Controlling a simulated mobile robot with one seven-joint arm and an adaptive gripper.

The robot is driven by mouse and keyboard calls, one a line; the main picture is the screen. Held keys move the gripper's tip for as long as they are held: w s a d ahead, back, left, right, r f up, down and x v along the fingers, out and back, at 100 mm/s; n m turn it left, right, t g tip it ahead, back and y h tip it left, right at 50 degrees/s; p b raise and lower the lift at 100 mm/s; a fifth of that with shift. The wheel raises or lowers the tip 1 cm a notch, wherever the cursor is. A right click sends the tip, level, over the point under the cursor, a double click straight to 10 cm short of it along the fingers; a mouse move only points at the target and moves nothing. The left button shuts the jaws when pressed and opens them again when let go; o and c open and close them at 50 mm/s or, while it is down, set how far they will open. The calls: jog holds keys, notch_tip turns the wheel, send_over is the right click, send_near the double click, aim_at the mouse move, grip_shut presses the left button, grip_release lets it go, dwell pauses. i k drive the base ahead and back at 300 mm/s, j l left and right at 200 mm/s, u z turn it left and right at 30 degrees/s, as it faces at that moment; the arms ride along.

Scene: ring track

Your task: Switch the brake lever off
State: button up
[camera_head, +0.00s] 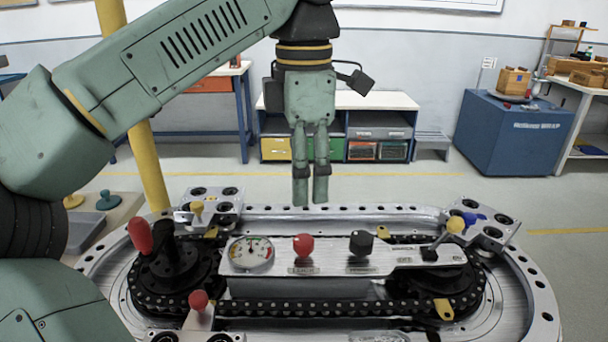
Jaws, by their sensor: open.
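The lever that looks like the brake lever is at the right end of the silver control panel (330,262). It has a yellow ball knob (455,225) on a dark stem that leans up and right from a black base (430,253). Small lettering beside it is too small to read surely. My gripper (311,194) points down above and behind the panel, left of the lever and well apart from it. Its two fingers hang with a narrow gap and hold nothing.
The panel also carries a gauge (251,254), a red knob (303,245) and a black knob (361,243). A red-handled lever (140,236) stands at left. A chain track (320,308) runs around the panel inside a metal ring (545,300). A yellow post (150,165) rises behind.

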aim_at(455, 224)
jog(key=k, duration=1)
